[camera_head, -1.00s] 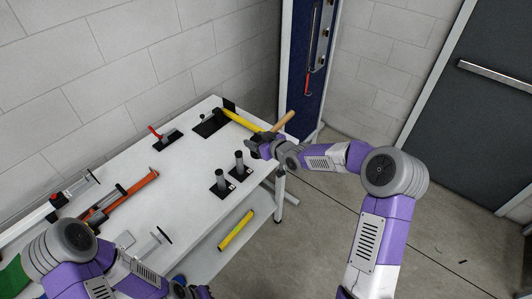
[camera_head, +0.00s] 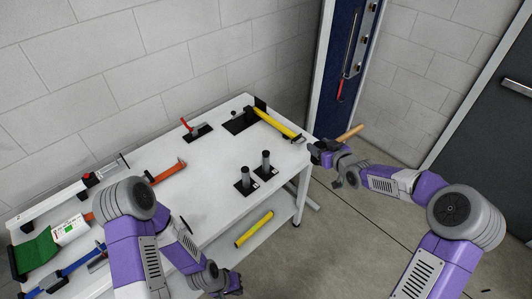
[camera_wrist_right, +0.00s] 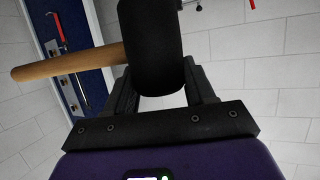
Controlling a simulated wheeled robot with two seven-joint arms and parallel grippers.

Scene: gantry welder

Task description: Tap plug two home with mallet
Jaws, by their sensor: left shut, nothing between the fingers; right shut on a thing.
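Two dark upright plugs, a left one (camera_head: 245,178) and a right one (camera_head: 266,162), stand on small black plates with white labels near the table's front edge. The labels are too small to read. My right gripper (camera_head: 322,152) is beyond the table's right end, apart from the plugs. It is shut on the mallet, whose wooden handle (camera_head: 349,133) sticks out to the right. In the right wrist view the mallet's black head (camera_wrist_right: 152,45) is at the fingers and its handle (camera_wrist_right: 70,64) points left. My left gripper (camera_head: 226,284) is shut and empty, low in front of the table.
A yellow bar (camera_head: 275,122) lies at the table's far right corner, close to my right gripper. A red-handled clamp (camera_head: 190,128) and an orange bar tool (camera_head: 168,172) lie further left. A yellow cylinder (camera_head: 254,229) is on the lower shelf. The tabletop around the plugs is clear.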

